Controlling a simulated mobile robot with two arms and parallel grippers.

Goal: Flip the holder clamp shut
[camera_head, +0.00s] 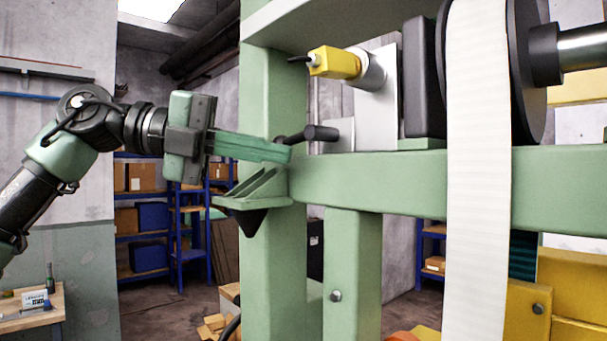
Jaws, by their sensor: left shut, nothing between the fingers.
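My left gripper (288,152) comes in from the left with its green fingers closed together, nothing between them, pointing right. Its fingertips are close to a dark lever with a thick cylindrical knob (320,133), which looks like the handle of the holder clamp. The lever sticks out sideways by a pale block (340,137) on the green machine frame (375,180). I cannot tell whether the fingertips touch the lever. The lever's inner end is partly hidden by the fingers and frame. My right gripper is not in view.
A green bracket with a dark cone (248,216) juts from the post just below my fingers. A yellow-capped cylinder (340,62) sits above the lever. A white web (478,200) runs down on the right from a dark roll. Blue shelves (190,240) stand behind.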

